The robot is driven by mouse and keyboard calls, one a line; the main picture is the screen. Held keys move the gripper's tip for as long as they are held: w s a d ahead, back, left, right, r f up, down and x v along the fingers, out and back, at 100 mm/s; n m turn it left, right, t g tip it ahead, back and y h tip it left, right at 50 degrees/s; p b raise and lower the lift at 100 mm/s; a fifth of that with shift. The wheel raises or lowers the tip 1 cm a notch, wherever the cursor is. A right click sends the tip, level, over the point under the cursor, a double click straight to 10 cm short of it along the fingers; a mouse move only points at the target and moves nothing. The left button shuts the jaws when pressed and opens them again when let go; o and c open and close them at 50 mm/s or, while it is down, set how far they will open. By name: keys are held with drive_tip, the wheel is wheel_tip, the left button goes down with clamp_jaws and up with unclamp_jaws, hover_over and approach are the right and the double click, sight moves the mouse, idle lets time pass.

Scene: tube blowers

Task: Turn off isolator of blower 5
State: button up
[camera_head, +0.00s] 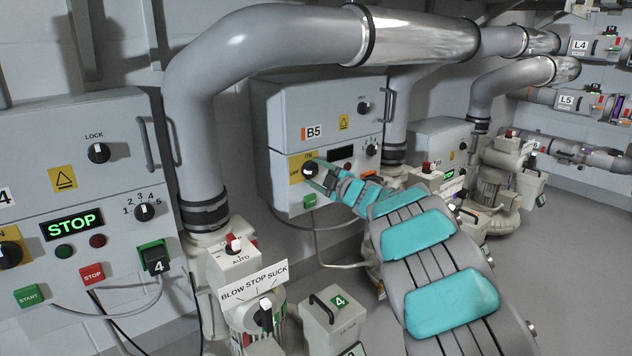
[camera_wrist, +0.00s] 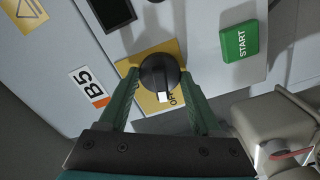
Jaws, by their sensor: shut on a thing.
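The blower 5 control cabinet (camera_head: 275,115) carries a B5 label, which also shows in the wrist view (camera_wrist: 88,86). Its black rotary isolator knob (camera_wrist: 159,72) sits on a yellow ON/OFF plate (camera_wrist: 148,104). The knob also shows in the head view (camera_head: 309,169). My gripper (camera_wrist: 160,77) has its green fingers on both sides of the knob and is shut on it. The knob's white mark points down in the wrist view, beside the partly hidden OFF lettering. ON is hidden by a finger there but shows at the top of the plate in the head view.
A green START button (camera_wrist: 239,41) is near the knob. A grey pipe (camera_head: 195,130) stands left of the cabinet. The blower 4 cabinet (camera_head: 60,185) shows a lit STOP display. Blower machinery (camera_wrist: 285,125) is close to the right of my gripper.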

drive_tip(key=shift+f+n+b, duration=0.1)
drive_tip(key=shift+n+b, duration=0.65)
drive_tip(key=shift+n, duration=0.35)
drive_tip(key=shift+a, duration=0.1)
drive_tip(key=o, duration=1.4)
drive_tip(key=shift+c, duration=0.2)
drive_tip(key=shift+s, duration=0.1)
drive_tip(key=v, duration=0.7)
drive_tip(key=shift+s+d+p, duration=0.25)
drive_tip(key=shift+d+p, duration=0.05)
